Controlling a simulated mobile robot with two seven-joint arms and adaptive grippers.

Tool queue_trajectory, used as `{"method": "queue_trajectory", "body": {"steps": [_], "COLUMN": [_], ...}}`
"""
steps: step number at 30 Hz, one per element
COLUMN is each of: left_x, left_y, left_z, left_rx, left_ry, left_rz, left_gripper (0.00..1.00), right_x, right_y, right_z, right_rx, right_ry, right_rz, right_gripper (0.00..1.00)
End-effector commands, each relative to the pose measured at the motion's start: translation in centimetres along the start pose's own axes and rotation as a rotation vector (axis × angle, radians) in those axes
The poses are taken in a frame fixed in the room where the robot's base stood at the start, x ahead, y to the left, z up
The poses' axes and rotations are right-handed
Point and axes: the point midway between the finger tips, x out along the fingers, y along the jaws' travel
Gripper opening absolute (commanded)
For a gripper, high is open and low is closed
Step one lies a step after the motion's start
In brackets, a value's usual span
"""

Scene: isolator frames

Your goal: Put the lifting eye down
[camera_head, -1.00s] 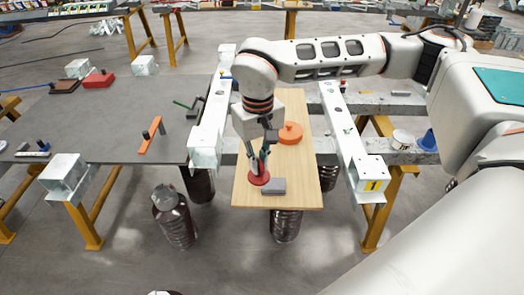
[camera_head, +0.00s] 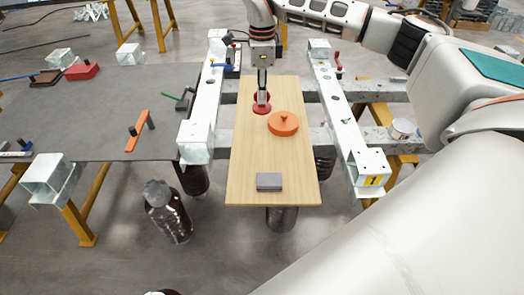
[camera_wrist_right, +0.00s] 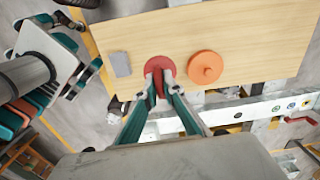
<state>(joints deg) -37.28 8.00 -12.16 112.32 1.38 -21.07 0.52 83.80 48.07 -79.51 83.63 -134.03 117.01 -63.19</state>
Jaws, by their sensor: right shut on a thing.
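The red lifting eye (camera_head: 262,108) has a round, disc-like base and is over the far part of the wooden board (camera_head: 250,150), behind and left of the orange disc. My right gripper (camera_head: 262,97) points down and is shut on its upper part. In the right wrist view the fingertips (camera_wrist_right: 161,90) close on the lifting eye (camera_wrist_right: 152,66), hiding its middle. I cannot tell whether its base touches the board.
An orange knobbed disc (camera_head: 283,125) sits on the board close to the lifting eye. A grey block (camera_head: 268,182) lies near the board's front edge. White beams (camera_head: 205,125) flank the board.

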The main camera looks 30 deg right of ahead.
Motion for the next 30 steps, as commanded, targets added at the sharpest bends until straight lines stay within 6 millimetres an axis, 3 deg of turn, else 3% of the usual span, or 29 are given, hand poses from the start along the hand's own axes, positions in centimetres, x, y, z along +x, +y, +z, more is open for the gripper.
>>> {"method": "queue_trajectory", "body": {"steps": [18, 30], "left_x": [0.3, 0.4], "left_y": [0.0, 0.0], "left_z": [0.3, 0.3], "left_rx": [0.000, 0.000], "left_ry": [0.001, 0.003], "left_rz": [0.000, 0.000], "left_gripper": [0.40, 0.40], "right_x": [13.5, 17.1], "right_y": [0.1, 0.1], "right_z": [0.0, -0.1], "right_rx": [0.009, 0.008], "right_ry": [0.001, 0.001], "right_rz": [0.004, 0.003], "right_gripper": [0.00, 0.00]}}
